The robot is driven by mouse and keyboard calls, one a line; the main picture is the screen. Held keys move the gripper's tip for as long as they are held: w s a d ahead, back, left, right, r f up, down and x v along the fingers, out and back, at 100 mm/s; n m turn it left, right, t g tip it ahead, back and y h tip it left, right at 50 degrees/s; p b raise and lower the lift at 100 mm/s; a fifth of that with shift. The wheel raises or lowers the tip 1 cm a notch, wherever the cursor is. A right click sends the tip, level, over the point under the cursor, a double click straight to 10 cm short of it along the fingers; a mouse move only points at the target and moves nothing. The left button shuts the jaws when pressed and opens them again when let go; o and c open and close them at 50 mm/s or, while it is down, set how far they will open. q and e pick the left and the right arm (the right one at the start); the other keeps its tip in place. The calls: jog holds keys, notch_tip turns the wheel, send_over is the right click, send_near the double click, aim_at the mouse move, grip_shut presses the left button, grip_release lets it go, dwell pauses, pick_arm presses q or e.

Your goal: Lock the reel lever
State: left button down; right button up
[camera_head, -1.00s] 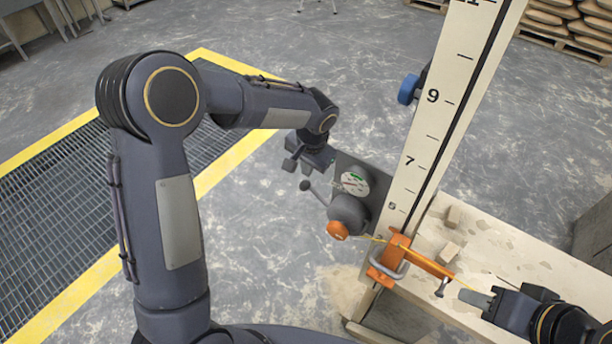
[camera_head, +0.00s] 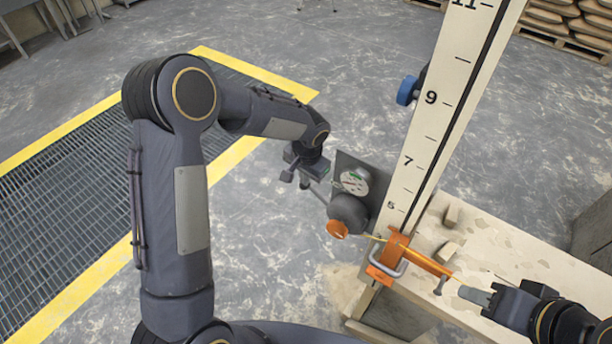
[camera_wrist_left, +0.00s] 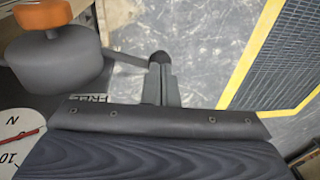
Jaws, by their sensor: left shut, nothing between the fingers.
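The grey reel (camera_head: 348,210) with an orange knob (camera_head: 338,229) is mounted on a dark plate beside a round dial (camera_head: 354,181). Its thin lever (camera_head: 319,195) reaches up and left toward my left gripper (camera_head: 303,183). In the left wrist view the lever (camera_wrist_left: 122,62) runs from the reel (camera_wrist_left: 55,62) to a dark round end (camera_wrist_left: 158,59) at the tips of my left gripper (camera_wrist_left: 160,72). The fingers are shut with nothing between them; contact is unclear. My right gripper (camera_head: 466,292) appears shut on a yellow line by an orange bar (camera_head: 428,263).
The numbered board (camera_head: 432,120) stands tall right of the reel, with a blue knob (camera_head: 407,90) on its edge. A wooden bench (camera_head: 510,258) with small blocks lies to the right. A floor grate (camera_head: 70,190) is at left. Stacked bags fill the back right corner.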

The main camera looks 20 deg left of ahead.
pick_arm(q)
jog(key=shift+w+a+f+g+h, duration=0.2)
jog(key=shift+a+f+g+h, duration=0.1)
jog(key=shift+a+f+h, duration=0.5)
notch_tip(320, 180, down, 6)
jog(key=a+g+h+b, duration=0.2)
jog(key=h+b, duration=0.2)
jog(key=h, duration=0.3)
jog(key=shift+w+g+b, duration=0.3)
jog(key=shift+w+b, duration=0.05)
jog(key=shift+w, duration=0.1)
jog(key=shift+a, duration=0.1)
jog(key=shift+r+p, duration=0.3)
jog(key=shift+r, duration=0.45)
